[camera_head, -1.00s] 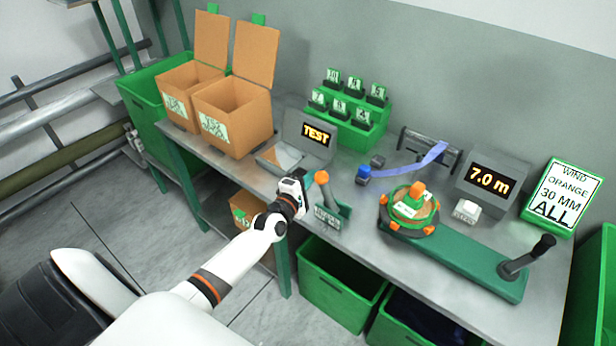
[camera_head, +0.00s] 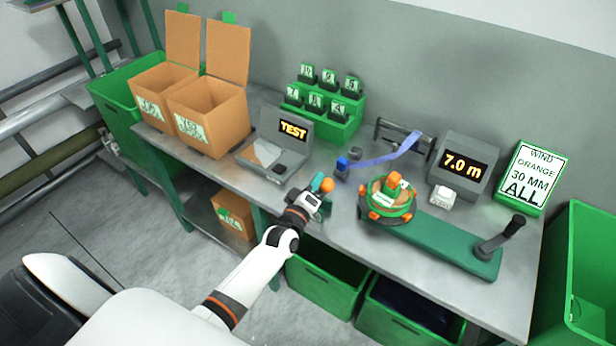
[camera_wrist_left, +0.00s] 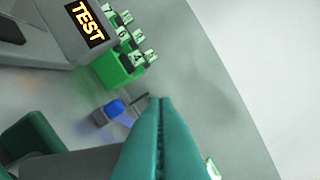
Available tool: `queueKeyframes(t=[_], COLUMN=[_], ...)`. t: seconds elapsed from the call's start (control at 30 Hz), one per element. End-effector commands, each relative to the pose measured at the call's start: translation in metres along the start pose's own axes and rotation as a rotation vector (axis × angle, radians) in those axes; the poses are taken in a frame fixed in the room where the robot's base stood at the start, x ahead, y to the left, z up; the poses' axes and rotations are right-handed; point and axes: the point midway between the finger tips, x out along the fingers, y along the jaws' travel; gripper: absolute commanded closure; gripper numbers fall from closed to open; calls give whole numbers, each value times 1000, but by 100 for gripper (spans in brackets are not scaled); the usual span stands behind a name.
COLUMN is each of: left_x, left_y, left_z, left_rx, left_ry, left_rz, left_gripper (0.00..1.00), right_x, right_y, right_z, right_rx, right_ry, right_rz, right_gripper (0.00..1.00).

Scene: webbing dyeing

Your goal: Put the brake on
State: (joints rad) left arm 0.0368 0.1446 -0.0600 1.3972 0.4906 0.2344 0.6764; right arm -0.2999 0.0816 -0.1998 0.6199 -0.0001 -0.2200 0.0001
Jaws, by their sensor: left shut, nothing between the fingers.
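A lever with an orange knob (camera_head: 327,184) stands at the front edge of the bench, left of the green winder (camera_head: 388,200). The lever's stem and base are mostly hidden behind my left gripper. My left gripper (camera_head: 316,203) is shut and empty, just below and left of the knob. I cannot tell whether it touches the lever. In the left wrist view its teal fingers (camera_wrist_left: 160,102) are together, and the knob does not show. No label clearly marks the brake. My right gripper is not in view.
A blue-topped part (camera_head: 342,165) with blue webbing (camera_head: 390,152) lies behind the lever. A TEST device (camera_head: 275,150) stands to the left. A crank handle (camera_head: 502,235) rises at the right. Green bins (camera_head: 325,280) are below the bench edge.

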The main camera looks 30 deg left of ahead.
Motion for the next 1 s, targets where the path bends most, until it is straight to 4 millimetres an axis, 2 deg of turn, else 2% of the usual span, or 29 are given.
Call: queueKeyframes(t=[0.4, 1.0], left_x=[-2, 0], left_y=[-5, -8], left_z=[-15, -15], left_rx=[118, 122], left_ry=[2, 8], left_rz=[-16, -16], left_gripper=[100, 100], right_x=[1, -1], right_y=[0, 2], right_z=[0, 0], right_rx=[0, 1], right_ry=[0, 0], right_rz=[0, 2], right_gripper=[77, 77])
